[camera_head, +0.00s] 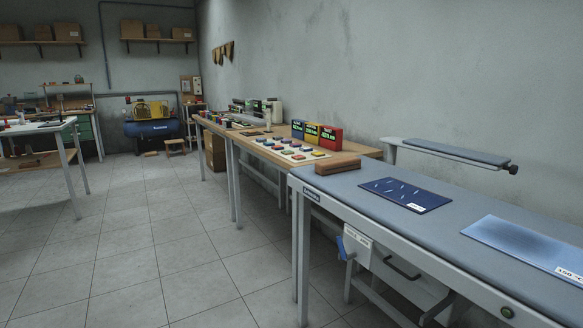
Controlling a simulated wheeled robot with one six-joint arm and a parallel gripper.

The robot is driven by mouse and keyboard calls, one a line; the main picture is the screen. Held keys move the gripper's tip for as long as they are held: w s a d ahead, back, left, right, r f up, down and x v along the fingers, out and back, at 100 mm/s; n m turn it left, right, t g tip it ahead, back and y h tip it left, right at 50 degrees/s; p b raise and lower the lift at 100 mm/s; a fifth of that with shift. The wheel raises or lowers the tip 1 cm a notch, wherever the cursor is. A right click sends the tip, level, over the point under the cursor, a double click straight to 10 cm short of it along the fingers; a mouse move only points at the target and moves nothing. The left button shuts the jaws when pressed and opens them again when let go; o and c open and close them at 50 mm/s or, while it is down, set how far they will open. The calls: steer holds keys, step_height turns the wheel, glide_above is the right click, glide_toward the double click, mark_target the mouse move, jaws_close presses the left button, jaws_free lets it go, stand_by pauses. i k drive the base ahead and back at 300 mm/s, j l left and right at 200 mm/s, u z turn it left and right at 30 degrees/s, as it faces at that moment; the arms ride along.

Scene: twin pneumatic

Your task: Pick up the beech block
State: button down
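A brown wooden block (338,164), which looks like the beech block, lies at the far left end of the grey padded table (390,172) on the right side of the view. It is long and low and lies near the table's left corner. My gripper is not in view.
A dark blue sheet (405,194) and a lighter blue sheet (530,246) lie on the padded table. A padded arm board (455,152) stands behind. Beyond is a wooden bench (250,140) with coloured blocks and boxes. The tiled floor at left is open.

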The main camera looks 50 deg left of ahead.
mark_target(328, 166)
steer(key=u, duration=1.45)
